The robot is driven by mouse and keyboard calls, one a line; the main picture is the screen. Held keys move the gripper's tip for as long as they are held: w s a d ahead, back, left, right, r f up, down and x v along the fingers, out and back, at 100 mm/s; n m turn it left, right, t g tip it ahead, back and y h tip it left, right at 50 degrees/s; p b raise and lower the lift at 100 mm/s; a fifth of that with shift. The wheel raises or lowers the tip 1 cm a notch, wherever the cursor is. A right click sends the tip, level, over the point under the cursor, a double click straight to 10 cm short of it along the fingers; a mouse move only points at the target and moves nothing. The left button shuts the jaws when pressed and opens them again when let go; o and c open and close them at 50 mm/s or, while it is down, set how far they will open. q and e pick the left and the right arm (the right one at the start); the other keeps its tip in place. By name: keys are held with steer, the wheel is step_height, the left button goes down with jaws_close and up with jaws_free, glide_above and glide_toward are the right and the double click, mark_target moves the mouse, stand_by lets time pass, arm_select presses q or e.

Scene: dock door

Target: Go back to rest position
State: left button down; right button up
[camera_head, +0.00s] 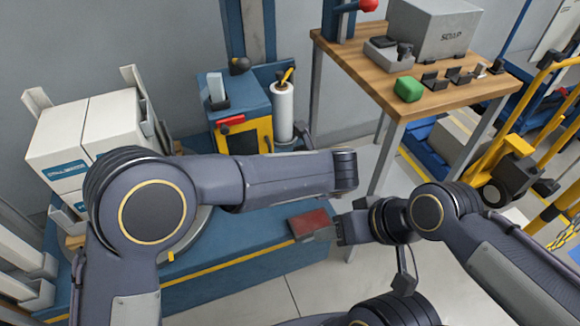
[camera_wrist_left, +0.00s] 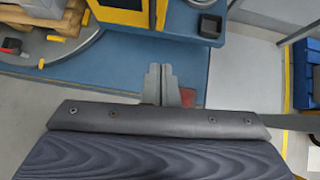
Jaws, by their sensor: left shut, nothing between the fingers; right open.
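My left arm reaches across the middle of the head view, over the blue platform (camera_head: 250,254); its fingers are hidden there. In the left wrist view my left gripper (camera_wrist_left: 162,82) is shut with nothing between its fingers, over the blue surface. My right gripper (camera_head: 338,230) comes in from the right at the platform's right end, open. It is close beside a red-topped block (camera_head: 309,222); whether they touch I cannot tell. Part of something red (camera_wrist_left: 187,97) shows behind the left fingers in the wrist view.
A wooden table (camera_head: 440,98) at the upper right holds a grey box (camera_head: 435,28), a green block (camera_head: 408,89) and small dark parts. White boxes (camera_head: 110,125) stand at left, a yellow-blue unit (camera_head: 240,110) and white roll (camera_head: 282,110) behind. A yellow trolley (camera_head: 490,160) stands right.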

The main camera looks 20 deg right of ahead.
arm_select(q)
steer(key=w+a+r+m+t+h, duration=0.1)
steer(key=w+a+r+m+h, duration=0.2)
steer(key=r, duration=0.4)
steer(key=w+a+r+m+t+h, duration=0.1)
steer(key=w+a+r+m+t, duration=0.1)
steer(key=a+r+m, duration=0.35)
steer(key=w+a+r+m+t+h, duration=0.1)
steer(key=w+a+r+m+h, duration=0.15)
steer(key=a+r, duration=0.4)
steer(key=s+a+r+m+h, duration=0.2)
steer(key=s+a+r+m, duration=0.1)
steer(key=a+r+m, duration=0.3)
steer(key=s+a+f+m+g, duration=0.3)
steer(key=s+a+f+m, duration=0.4)
steer(key=s+a+m, duration=0.45)
steer(key=s+a+f+m+g+y, duration=0.2)
steer(key=s+a+f+m, duration=0.1)
steer(key=s+a+f, duration=0.4)
steer(key=s+a+f+m+g+y, duration=0.25)
steer(key=s+f+m, duration=0.2)
steer(key=s, duration=0.35)
step_height(320, 180, up, 20)
steer(key=p, duration=2)
steer(key=shift+w+n, duration=0.3)
steer(key=shift+n, duration=0.1)
